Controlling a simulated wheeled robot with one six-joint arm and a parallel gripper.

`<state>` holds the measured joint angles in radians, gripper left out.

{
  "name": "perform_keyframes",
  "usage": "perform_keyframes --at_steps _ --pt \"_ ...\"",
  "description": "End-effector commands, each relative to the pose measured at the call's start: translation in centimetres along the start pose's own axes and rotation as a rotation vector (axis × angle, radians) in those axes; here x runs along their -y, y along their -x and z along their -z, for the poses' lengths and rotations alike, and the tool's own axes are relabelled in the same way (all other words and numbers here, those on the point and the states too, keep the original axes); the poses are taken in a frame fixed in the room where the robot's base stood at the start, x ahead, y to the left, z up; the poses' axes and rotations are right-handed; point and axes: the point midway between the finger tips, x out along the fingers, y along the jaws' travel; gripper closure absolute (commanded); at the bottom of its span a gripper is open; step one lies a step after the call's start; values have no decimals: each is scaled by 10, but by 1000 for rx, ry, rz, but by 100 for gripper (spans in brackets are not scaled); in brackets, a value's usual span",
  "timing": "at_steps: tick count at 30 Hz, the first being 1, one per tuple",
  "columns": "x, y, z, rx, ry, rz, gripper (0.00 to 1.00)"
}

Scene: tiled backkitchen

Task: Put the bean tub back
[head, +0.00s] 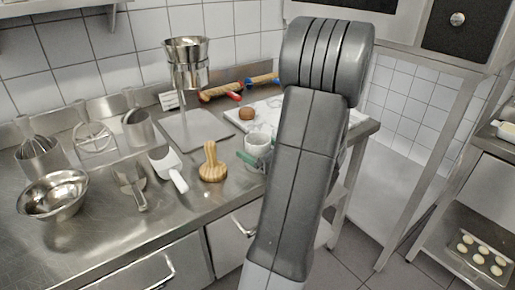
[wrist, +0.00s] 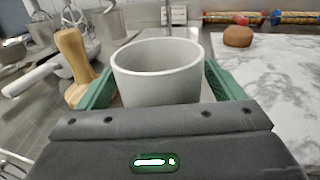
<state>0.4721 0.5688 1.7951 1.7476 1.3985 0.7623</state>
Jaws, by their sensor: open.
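A round, pale grey-white tub (wrist: 158,80) stands upright on the steel counter (head: 205,205), near the corner of the white marble board; it also shows in the head view (head: 257,146). I take it for the bean tub; its inside looks empty from what shows, and its base is hidden by my gripper. My gripper (wrist: 160,85) is open, with one green finger on each side of the tub. I cannot tell whether either finger touches it. In the head view my arm hides part of this area.
A steel bowl (head: 54,194) is at far left. A brown lump (head: 247,114) lies on the marble board (wrist: 262,75). Rolling pins (wrist: 234,18) lie behind.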

Motion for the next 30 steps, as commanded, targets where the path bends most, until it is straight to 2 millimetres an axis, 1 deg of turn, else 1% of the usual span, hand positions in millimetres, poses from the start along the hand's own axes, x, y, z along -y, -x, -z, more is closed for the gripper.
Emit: perform_keyframes --at_steps 3,5,8,18,21,25,30 --pt "0 0 -5 0 1 0 11" --pt "1 7 -3 0 0 3 11" --pt "1 21 -2 0 0 4 11" --pt "1 85 -2 -1 1 5 11" --pt "1 100 -2 -1 0 4 11" --pt "1 112 -3 0 0 2 11" --pt "0 120 -3 0 0 0 11"
